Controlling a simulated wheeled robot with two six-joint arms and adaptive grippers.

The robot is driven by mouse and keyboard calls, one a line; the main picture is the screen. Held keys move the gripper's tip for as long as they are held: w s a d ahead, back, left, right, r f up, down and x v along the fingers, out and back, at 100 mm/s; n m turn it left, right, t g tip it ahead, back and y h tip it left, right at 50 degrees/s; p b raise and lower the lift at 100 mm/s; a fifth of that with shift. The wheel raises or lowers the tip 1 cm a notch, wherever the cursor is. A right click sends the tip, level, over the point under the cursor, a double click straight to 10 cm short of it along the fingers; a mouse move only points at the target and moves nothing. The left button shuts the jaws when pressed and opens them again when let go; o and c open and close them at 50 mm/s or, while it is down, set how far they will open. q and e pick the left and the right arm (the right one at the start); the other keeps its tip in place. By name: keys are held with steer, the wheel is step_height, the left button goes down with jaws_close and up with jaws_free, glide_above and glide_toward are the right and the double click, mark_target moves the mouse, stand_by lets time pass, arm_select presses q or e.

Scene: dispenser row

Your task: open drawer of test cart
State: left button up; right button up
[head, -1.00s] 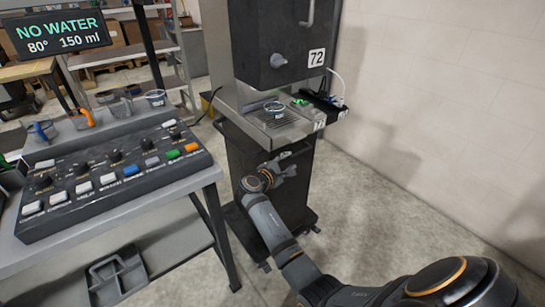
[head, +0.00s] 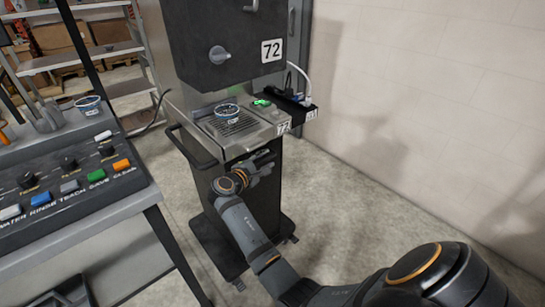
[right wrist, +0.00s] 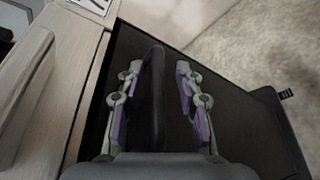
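The test cart (head: 272,205) is a dark cart on casters under the dispenser marked 72. In the head view, my right gripper (head: 264,163) is at the upper front of the cart, just below the metal drip tray. In the right wrist view, a black bar handle (right wrist: 156,85) runs along the dark front (right wrist: 225,115) of the cart. My open right gripper (right wrist: 157,95) has one finger on each side of this bar, with gaps visible. I cannot make out the drawer's edges. My left gripper is out of view.
The dispenser (head: 215,45) stands above the cart, with a cup (head: 228,113) on its drip tray (head: 240,128). A button panel (head: 70,180) lies on a table at left. A side handle (head: 188,150) sticks out from the cart. Open floor (head: 370,215) lies to the right.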

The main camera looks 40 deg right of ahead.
steer(key=shift+a+r, duration=0.1)
steer(key=shift+r, duration=0.05)
steer(key=shift+c, duration=0.6)
jaws_close()
steer(key=shift+s, duration=0.1)
